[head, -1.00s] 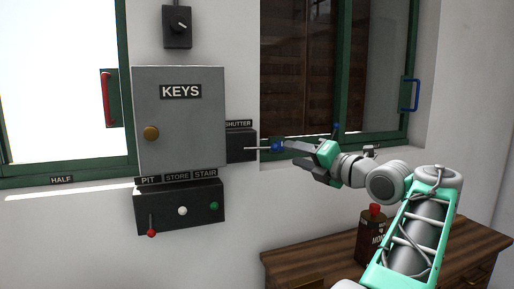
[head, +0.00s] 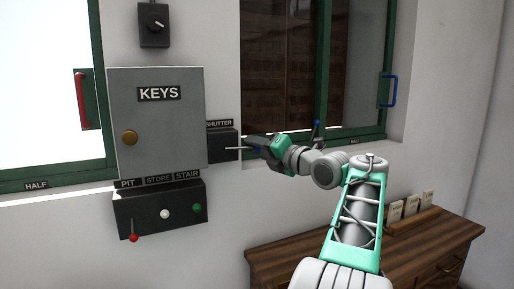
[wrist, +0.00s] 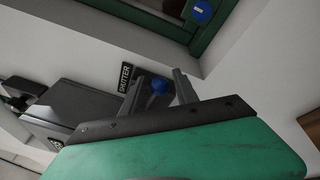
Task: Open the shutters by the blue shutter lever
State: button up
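The shutter lever is a thin pale rod with a blue ball (wrist: 159,86) at its end. It sticks out to the right of a black box (head: 222,146) under a SHUTTER label (head: 219,123). In the head view the rod (head: 234,148) points sideways and my gripper mostly covers the ball. My gripper (head: 255,147) is at the rod's end. In the wrist view its two fingers stand apart on either side of the ball, with a gap visible on each side. The dark wooden shutters (head: 281,70) stand behind the right window.
A grey KEYS cabinet (head: 156,120) is left of the lever box. Below it is a switch box (head: 160,211) with red, white and green knobs. The green window frame (head: 322,70) has a blue handle (head: 390,90). A wooden cabinet (head: 290,262) stands below my arm.

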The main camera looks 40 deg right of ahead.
grip_shut()
dwell(1.1)
